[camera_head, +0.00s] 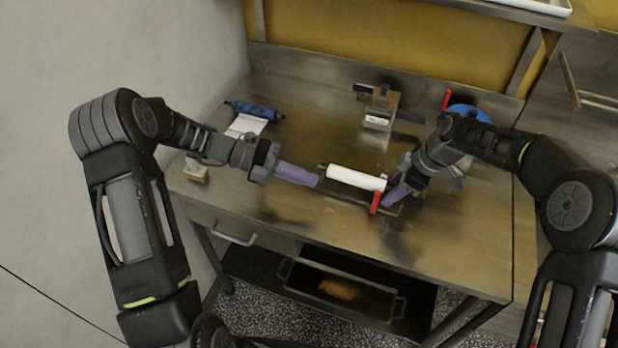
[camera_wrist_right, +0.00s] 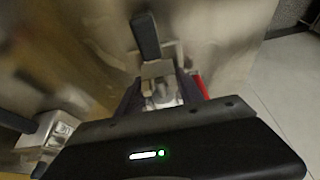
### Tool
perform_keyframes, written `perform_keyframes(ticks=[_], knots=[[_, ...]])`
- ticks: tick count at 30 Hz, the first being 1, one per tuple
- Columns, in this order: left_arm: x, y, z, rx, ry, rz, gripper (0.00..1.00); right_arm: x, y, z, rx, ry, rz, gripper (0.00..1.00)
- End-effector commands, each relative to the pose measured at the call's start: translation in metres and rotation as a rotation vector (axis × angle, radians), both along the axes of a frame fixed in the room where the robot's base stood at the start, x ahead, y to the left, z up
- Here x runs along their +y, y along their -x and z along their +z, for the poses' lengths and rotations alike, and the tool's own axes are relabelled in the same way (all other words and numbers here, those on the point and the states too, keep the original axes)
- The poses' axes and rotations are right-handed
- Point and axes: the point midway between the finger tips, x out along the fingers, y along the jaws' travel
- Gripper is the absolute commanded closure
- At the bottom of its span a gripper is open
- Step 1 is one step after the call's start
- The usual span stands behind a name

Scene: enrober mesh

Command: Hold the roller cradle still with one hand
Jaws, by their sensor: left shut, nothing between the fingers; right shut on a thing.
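The roller cradle (camera_head: 347,197) is a low dark frame on the steel table, with a white roller (camera_head: 356,178) lying along it. A red handle (camera_head: 376,203) stands at its right end. My right gripper (camera_head: 388,201) is shut on the right end of the cradle. In the right wrist view a grey block of the cradle (camera_wrist_right: 160,70) sits between the dark fingers, partly hidden by the gripper body. My left gripper (camera_head: 316,181) is shut and empty, its purple fingers pointing at the cradle's left end. Whether they touch it I cannot tell.
A blue roll with a white sheet (camera_head: 253,112) lies at the back left. A small block (camera_head: 195,170) is at the left edge. A bracketed device (camera_head: 380,108) stands at the back, and a blue round thing (camera_head: 468,112) is behind my right arm. The front right tabletop is clear.

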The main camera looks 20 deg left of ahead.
Motion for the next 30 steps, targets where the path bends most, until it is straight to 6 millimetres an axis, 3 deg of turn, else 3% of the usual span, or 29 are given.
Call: perform_keyframes(ticks=[10, 11, 19, 30], knots=[[-0.0004, -0.0001, 0.0, 0.0, 0.0, 0.0, 1.0, 0.0002, -0.0007, 0.0012, -0.002, -0.002, -0.001, 1.0], [-0.0004, -0.0001, 0.0, 0.0, 0.0, 0.0, 1.0, 0.0002, -0.0007, 0.0012, -0.002, -0.002, -0.001, 0.54], [-0.0004, -0.0001, -0.0001, 0.0, 0.0, 0.0, 1.0, 0.0001, -0.0003, 0.0005, -0.001, -0.001, 0.0, 0.32], [-0.0004, -0.0002, -0.0001, 0.0, 0.0, 0.0, 1.0, -0.0016, -0.0004, 0.004, -0.001, 0.0, 0.0, 0.31]])
